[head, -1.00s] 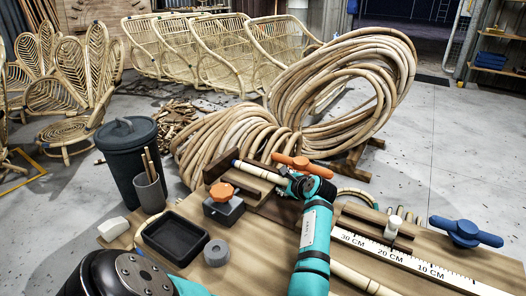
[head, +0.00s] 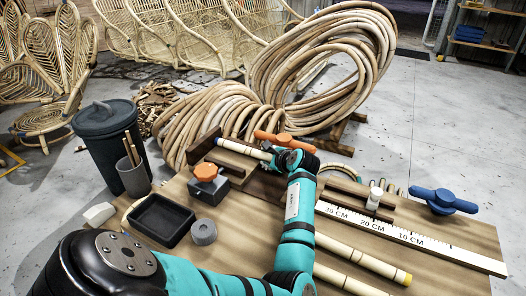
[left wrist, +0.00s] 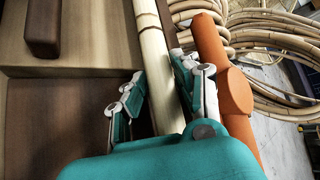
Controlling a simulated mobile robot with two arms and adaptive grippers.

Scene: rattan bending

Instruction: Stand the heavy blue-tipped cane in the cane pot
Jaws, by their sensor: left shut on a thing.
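A pale cane (head: 245,150) lies in the dark wooden fixture at the back of the bench; its left end seems to carry a small bluish band. My left gripper (head: 290,160) is shut on this cane near the orange clamp handle (head: 272,137). In the left wrist view the cane (left wrist: 158,65) runs between the two fingers (left wrist: 160,100), beside the orange handle (left wrist: 236,88). A grey pot (head: 134,180) with thin brown sticks stands at the bench's left; I cannot tell if it is the cane pot. My right gripper is out of view.
A lidded dark bin (head: 108,135) stands beyond the grey pot. A black tray (head: 163,221), grey roll (head: 204,232) and orange-knobbed block (head: 208,182) lie on the bench. A yellow-tipped cane (head: 365,262), ruler (head: 425,242) and blue-handled clamp (head: 443,201) are at right.

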